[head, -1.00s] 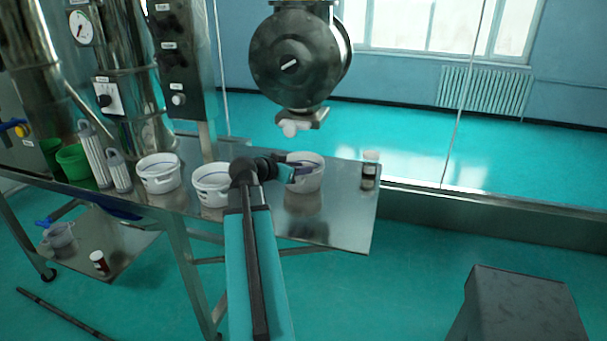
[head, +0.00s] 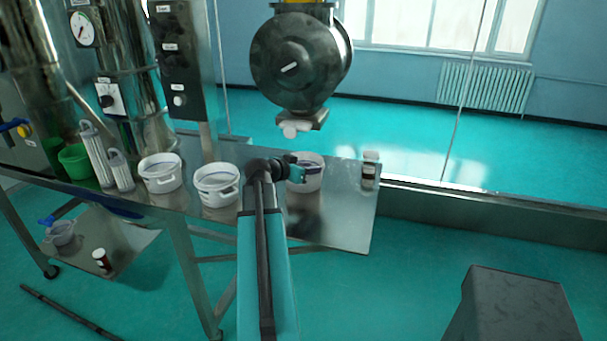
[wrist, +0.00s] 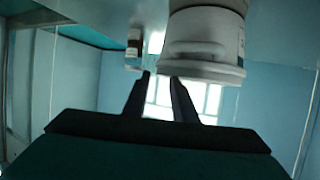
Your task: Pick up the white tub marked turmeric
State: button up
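Three white tubs stand in a row on the steel table: a left tub (head: 161,174), a middle tub (head: 217,187) and a right tub (head: 309,183). No turmeric marking is readable, so I cannot tell which tub carries it. My gripper (head: 313,167) is at the right tub, its fingers overlapping that tub's upper part in the head view. In the wrist view my gripper (wrist: 162,88) has its two fingers apart with nothing between them. A white tub (wrist: 205,50) is just beyond the right finger; I cannot tell whether they touch.
A small jar (head: 369,171) stands near the table's right end and also shows in the wrist view (wrist: 134,48). Two ribbed cylinders and a green container (head: 73,162) are at the left. The sieve's round metal housing (head: 296,62) hangs above. The table's front right (head: 345,225) is clear.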

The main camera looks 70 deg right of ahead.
jog(key=shift+p+x, duration=0.65)
jog(key=shift+x, duration=1.05)
grip_shut()
jog(key=shift+a+f, duration=0.1)
dwell(0.4)
